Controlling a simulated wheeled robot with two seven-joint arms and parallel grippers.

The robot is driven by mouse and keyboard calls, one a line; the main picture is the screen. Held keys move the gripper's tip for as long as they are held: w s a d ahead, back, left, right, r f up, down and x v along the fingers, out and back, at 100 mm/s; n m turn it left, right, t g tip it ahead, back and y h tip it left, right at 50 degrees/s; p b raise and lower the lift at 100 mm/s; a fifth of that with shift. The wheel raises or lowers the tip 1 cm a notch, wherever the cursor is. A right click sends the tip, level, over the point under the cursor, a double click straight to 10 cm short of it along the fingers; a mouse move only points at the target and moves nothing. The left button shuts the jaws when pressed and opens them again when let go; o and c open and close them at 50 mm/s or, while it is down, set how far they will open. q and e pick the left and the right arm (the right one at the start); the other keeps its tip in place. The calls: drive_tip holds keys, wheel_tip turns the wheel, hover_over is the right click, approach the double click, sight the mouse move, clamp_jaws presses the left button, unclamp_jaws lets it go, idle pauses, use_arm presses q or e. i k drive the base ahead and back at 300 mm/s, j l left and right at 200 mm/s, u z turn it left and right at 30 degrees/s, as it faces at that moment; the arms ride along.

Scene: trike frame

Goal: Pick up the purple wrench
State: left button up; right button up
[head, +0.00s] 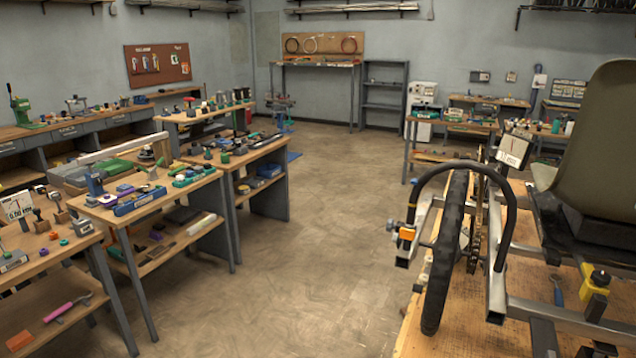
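A long pink-purple tool (67,308) lies on the lower shelf of the nearest bench at the bottom left. It may be the purple wrench, but it is too small to tell its kind for sure. Neither of my grippers shows in the head view.
An orange block (19,341) lies left of the pink-purple tool. Cluttered workbenches (160,200) line the left. A trike frame with a black wheel (444,260) stands on a wooden platform (455,335) at the right. The floor (310,240) between is clear.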

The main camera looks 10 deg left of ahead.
sight(113, 200)
drive_tip(key=i+j+u, duration=0.25)
drive_tip(key=u, duration=0.2)
drive_tip(key=i+j+u, duration=0.3)
drive_tip(key=u, duration=0.15)
drive_tip(key=i+j+u, duration=0.3)
drive_tip(key=u, duration=0.15)
drive_tip(key=i+u, duration=0.4)
drive_tip(key=i, duration=0.5)
drive_tip(key=i+u, duration=0.1)
drive_tip(key=i, duration=0.85)
drive_tip(key=i+l+u, duration=0.1)
drive_tip(key=i, duration=0.9)
